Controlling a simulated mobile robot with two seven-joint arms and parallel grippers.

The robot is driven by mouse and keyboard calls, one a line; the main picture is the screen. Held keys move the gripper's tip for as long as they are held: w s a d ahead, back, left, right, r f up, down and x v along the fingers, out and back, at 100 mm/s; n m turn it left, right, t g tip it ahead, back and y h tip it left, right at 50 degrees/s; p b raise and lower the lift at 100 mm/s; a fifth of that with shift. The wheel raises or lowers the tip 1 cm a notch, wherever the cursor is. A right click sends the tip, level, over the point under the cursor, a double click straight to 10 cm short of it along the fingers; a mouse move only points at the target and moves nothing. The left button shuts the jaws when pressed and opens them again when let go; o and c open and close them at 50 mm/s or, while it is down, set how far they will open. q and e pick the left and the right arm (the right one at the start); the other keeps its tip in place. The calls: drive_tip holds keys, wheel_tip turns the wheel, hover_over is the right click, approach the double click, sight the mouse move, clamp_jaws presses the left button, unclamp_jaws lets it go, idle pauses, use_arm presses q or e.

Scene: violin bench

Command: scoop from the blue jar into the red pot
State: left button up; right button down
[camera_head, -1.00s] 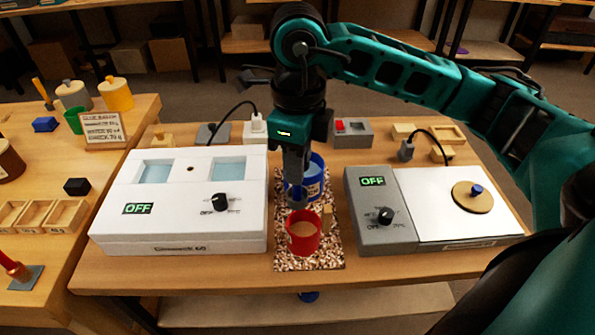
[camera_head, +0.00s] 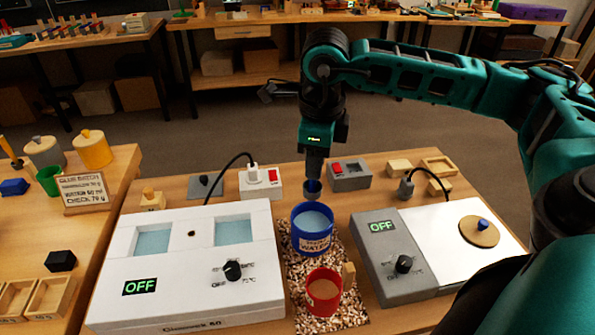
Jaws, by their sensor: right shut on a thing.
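The blue jar (camera_head: 313,243), with a label that reads water, stands upright on a pebbled mat and holds pale blue liquid. The red pot (camera_head: 322,306) stands in front of it on the same mat with brownish contents and a small wooden handle at its right. My right gripper (camera_head: 314,168) points down behind the jar's rim in the picture and is shut on a small blue-grey scoop (camera_head: 312,192). The scoop hangs upright and looks raised clear of the liquid; what is in it cannot be told. My left gripper is not in view.
A white two-well heater (camera_head: 185,285) reading OFF stands left of the pebbled mat (camera_head: 355,312). A grey unit with a white plate (camera_head: 445,232), also reading OFF, stands to the right. A switch box (camera_head: 349,176) and a socket box (camera_head: 260,183) stand behind.

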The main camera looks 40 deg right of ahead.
sight(316, 190)
drive_tip(key=shift+w+d, duration=0.15)
drive_tip(key=shift+d, duration=0.1)
drive_tip(key=shift+f+b, duration=0.6)
drive_tip(key=shift+f, duration=0.3)
wheel_tip(316, 190, down, 8)
drive_tip(key=b, duration=0.6)
drive_tip(key=shift+f, duration=0.15)
drive_tip(key=shift+f+b, duration=0.95)
drive_tip(key=shift+b, duration=0.2)
drive_tip(key=shift+f+b, duration=0.5)
drive_tip(key=shift+f, duration=0.05)
drive_tip(key=shift+r, duration=0.1)
